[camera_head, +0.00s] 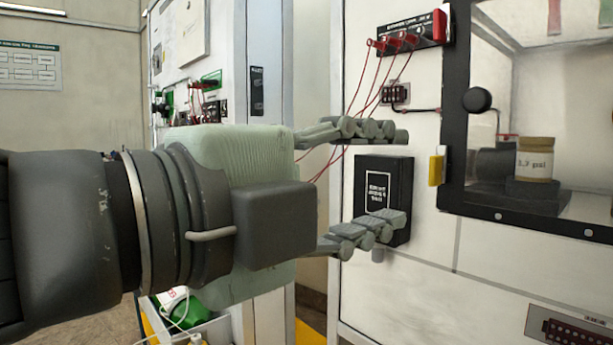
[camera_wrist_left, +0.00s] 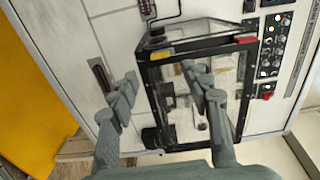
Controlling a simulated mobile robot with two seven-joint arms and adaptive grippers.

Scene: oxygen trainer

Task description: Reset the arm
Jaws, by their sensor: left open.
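My left arm comes in from the left in the head view and ends in the left gripper (camera_head: 388,178), held up in front of a white cabinet (camera_head: 400,285). Its two grey jointed fingers are spread apart, one above the other, with nothing between them. Behind the fingers, a black box with a white label (camera_head: 378,185) is fixed to the cabinet face; the lower finger covers part of it. In the left wrist view the open gripper (camera_wrist_left: 160,78) shows both fingers apart, over the black-framed window (camera_wrist_left: 188,146). My right gripper is in neither view.
A black-framed clear chamber (camera_head: 455,120) with a yellow latch (camera_head: 436,168) and a labelled jar (camera_head: 535,158) inside stands at the right. Red wires hang from a red and black terminal block (camera_head: 412,34). A green cylinder (camera_head: 178,310) lies low at the left.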

